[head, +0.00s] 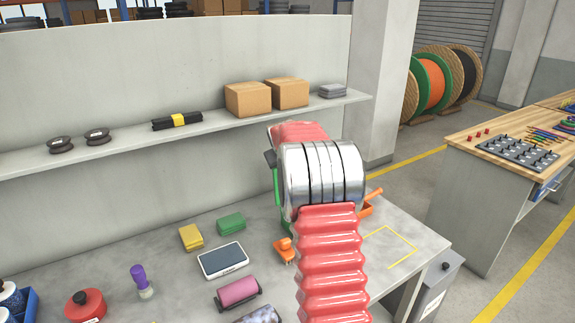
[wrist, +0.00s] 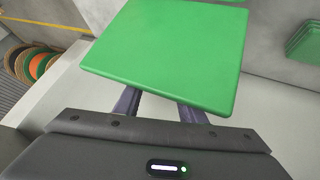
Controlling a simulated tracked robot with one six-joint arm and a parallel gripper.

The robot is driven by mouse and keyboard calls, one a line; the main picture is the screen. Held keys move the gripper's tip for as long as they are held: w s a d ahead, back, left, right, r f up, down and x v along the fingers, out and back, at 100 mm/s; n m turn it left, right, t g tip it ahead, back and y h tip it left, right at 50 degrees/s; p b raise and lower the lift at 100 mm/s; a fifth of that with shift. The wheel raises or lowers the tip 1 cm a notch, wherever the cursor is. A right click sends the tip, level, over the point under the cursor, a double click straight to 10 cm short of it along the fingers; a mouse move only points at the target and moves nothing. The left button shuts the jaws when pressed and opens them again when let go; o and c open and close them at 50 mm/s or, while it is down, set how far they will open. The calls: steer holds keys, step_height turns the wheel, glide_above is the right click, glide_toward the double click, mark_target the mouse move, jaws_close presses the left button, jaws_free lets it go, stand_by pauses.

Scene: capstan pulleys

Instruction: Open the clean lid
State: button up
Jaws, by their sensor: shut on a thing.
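A flat green panel (wrist: 165,55), which looks like the clean lid, fills the middle of the wrist view. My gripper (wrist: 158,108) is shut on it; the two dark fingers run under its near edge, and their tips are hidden. In the head view a thin green edge (head: 276,186) shows just left of my arm, upright and likely part of the same thing. My arm hides the gripper and most of what stands behind it there. I cannot tell how far the lid is tilted from its box.
On the grey table are folded green cloths (head: 231,222), yellow cloths (head: 191,237), a scale (head: 223,260), a pink roll (head: 238,291), an orange tool (head: 285,250) and a red can (head: 85,305). A shelf (head: 200,135) with boxes runs behind. The yellow-marked square (head: 390,247) is clear.

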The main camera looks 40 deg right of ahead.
steer(key=o, duration=0.4)
steer(key=shift+s+f, duration=0.25)
steer(key=shift+f, duration=0.4)
steer(key=shift+c, duration=0.2)
steer(key=shift+r, duration=0.2)
steer(key=v, duration=1.3)
steer(key=shift+s+a+r, duration=0.15)
steer(key=shift+a+r, duration=0.05)
steer(key=shift+c, duration=0.2)
